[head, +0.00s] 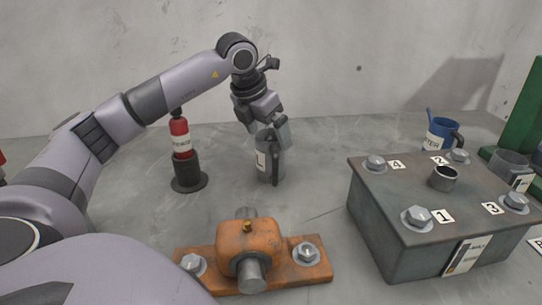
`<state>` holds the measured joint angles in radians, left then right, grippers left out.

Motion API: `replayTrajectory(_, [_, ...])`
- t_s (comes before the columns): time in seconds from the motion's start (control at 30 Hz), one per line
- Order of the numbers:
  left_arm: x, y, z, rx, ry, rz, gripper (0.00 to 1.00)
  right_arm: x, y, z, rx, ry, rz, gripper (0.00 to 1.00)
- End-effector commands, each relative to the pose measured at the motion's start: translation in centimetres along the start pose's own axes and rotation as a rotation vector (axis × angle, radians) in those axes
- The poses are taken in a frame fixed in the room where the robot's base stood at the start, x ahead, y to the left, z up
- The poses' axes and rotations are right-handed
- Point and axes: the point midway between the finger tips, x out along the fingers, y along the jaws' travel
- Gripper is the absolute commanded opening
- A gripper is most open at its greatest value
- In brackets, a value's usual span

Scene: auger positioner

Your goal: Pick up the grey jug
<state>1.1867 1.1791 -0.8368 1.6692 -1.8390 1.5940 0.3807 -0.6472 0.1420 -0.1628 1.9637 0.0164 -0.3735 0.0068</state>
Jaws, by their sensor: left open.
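The grey jug (264,168) stands upright on the grey floor surface near the back wall, with a pale label on its left side and a dark handle towards the right. My left gripper (272,136) reaches down from above and is open at the top of the jug. Its fingers overlap the jug's upper part in the head view, and I cannot tell whether they touch it. The jug's rim is partly hidden by the gripper. My right gripper is not in view.
A red bottle (180,138) in a dark round stand (188,176) is left of the jug. An orange bearing block (250,246) lies in front. A grey metal box (385,222) with numbered bolts stands right, a blue can (436,138) behind it. Floor between jug and box is clear.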

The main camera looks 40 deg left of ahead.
Motion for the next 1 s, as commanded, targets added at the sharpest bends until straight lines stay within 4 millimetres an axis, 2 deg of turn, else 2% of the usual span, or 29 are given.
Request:
replayTrajectory(0.17, [1.2,0.0,-0.1,0.001,0.000,0.001,1.00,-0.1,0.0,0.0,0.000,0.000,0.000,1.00])
replayTrajectory(0.4, [4.7,0.2,-0.4,0.000,0.003,0.000,1.00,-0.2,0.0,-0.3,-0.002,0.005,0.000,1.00])
replayTrajectory(0.5, [5.7,0.2,-0.3,0.000,0.000,0.001,1.00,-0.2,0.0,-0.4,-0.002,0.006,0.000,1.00])
replayTrajectory(0.77, [6.0,0.2,-0.3,0.000,-0.001,0.001,1.00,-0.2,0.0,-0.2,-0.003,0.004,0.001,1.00])
replayTrajectory(0.8, [6.0,0.2,-0.3,0.000,-0.001,0.001,0.94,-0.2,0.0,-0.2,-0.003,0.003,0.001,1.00])
replayTrajectory(0.87, [6.0,0.2,-0.3,0.000,-0.001,0.001,0.74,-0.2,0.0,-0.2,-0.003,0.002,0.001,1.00])
replayTrajectory(0.9, [6.0,0.2,-0.3,0.000,-0.001,0.001,0.61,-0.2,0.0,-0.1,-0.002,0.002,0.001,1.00])
replayTrajectory(1.0, [6.0,0.2,-0.3,0.000,-0.001,0.001,0.33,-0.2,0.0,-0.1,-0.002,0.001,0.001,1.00])
